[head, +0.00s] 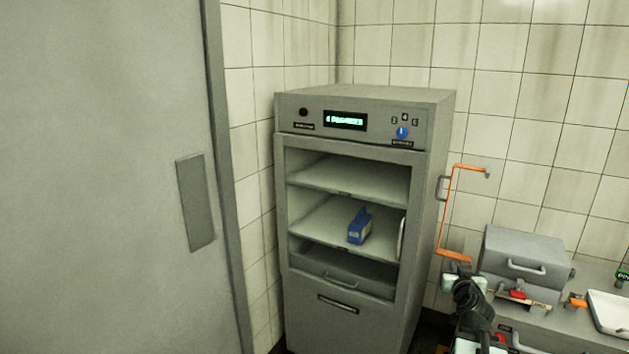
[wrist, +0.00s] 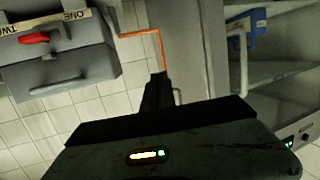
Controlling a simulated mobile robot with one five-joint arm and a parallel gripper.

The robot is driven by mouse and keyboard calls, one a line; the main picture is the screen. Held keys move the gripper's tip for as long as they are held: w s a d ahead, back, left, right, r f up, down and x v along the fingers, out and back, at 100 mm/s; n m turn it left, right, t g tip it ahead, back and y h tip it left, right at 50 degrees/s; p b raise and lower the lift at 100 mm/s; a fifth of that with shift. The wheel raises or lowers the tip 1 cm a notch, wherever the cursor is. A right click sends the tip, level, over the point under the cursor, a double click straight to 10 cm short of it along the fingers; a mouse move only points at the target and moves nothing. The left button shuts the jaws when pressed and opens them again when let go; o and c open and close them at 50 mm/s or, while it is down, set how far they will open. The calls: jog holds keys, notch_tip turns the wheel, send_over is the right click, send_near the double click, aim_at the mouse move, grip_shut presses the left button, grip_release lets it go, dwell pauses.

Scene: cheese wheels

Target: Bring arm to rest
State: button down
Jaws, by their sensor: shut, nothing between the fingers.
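My gripper (wrist: 160,80) shows in the wrist view as dark fingers held together, with nothing between them. In the head view my dark arm is at the lower right, between the grey cabinet (head: 365,115) and a grey box with a handle (head: 525,250). The fingertips are hard to make out there. In the wrist view, the picture is tilted; the fingers stand before the tiled wall, with the cabinet (wrist: 195,60) to the right and a grey box (wrist: 60,65) to the upper left.
A blue item (head: 359,226) lies on a cabinet shelf; I cannot tell whether clear glass covers the front. An orange bent rod (head: 449,205) is beside the cabinet. A white tray (head: 608,312) is at the right edge. A large grey door (head: 110,130) fills the left.

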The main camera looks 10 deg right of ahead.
jog(key=w+a+n+y+p, duration=0.1)
jog(key=w+a+n+y, duration=0.15)
jog(key=a, duration=0.55)
jog(key=w+a+n+y+p, duration=0.1)
jog(key=w+a, duration=0.3)
jog(key=a, duration=0.3)
jog(key=w+a+f+n+g+y+p, duration=0.1)
jog(key=a+f+n+g+y, duration=0.1)
jog(key=a, duration=0.9)
jog(key=a+f+n+g+y+p, duration=0.1)
jog(key=a+f+n+y, duration=0.15)
jog(key=a, duration=0.75)
jog(key=s+a+f+g+y+p, duration=0.1)
jog(key=s+a+f+g, duration=0.15)
jog(key=a, duration=0.25)
jog(key=s+a+f+g, duration=0.2)
jog(key=s+a+g, duration=0.1)
jog(key=s+a, duration=0.15)
jog(key=s+d+f+m+g+h, duration=0.1)
jog(key=s+d+f+g, duration=0.1)
jog(key=s, duration=0.3)
jog(key=s+d+f+m+g+h, duration=0.1)
jog(key=s+d+m+g, duration=0.1)
jog(key=s, duration=0.4)
jog(key=shift+s+f+g, duration=0.15)
jog(key=shift+f+g, duration=0.2)
jog(key=shift+g, duration=0.3)
